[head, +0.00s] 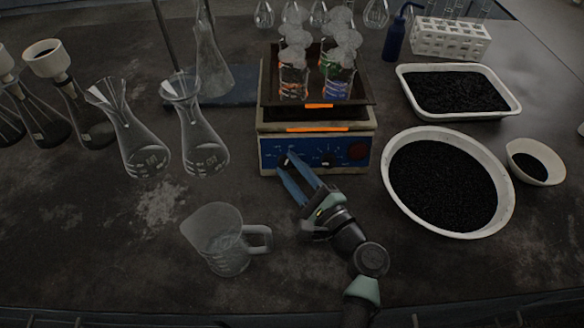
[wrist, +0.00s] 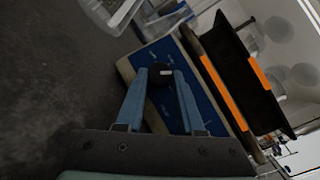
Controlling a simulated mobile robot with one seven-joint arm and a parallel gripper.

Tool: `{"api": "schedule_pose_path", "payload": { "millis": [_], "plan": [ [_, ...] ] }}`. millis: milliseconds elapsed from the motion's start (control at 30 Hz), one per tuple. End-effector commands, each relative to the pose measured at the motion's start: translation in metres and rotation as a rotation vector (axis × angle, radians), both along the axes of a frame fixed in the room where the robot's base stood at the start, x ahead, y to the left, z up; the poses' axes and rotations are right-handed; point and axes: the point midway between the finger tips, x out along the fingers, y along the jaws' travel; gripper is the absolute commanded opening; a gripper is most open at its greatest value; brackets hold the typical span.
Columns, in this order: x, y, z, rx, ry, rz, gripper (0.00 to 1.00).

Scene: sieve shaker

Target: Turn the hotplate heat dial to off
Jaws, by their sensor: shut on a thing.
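The hotplate (head: 270,143) stands at the middle of the bench, with a blue front panel, orange strips and beakers on top. Its panel also shows in the wrist view (wrist: 205,108). My gripper (head: 284,162) reaches the left end of the panel. In the wrist view its blue fingers are shut on a round black dial (wrist: 161,74) with a pale mark, one finger on each side. In the head view the fingers partly hide this dial. I cannot read the labels.
Smoking beakers (head: 293,82) stand on the hotplate's dark tray. Glass flasks (head: 203,150) stand to the left, and a clear jug (head: 218,240) is near my arm. A white bowl (head: 392,196) and tray (head: 410,100) of black grains lie to the right.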

Motion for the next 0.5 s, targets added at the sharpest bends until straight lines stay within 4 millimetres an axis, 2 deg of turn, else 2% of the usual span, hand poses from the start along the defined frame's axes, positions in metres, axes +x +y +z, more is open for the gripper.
{"api": "schedule_pose_path", "payload": {
  "millis": [33,67,500],
  "plan": [
    [-0.0002,0.0,-0.0002,0.001,0.001,0.0,0.05],
    [-0.0002,0.0,-0.0002,0.001,0.001,0.0,0.0],
    [0.0,-0.0004,0.0019,-0.046,0.001,0.02,0.0]
  ]
}}
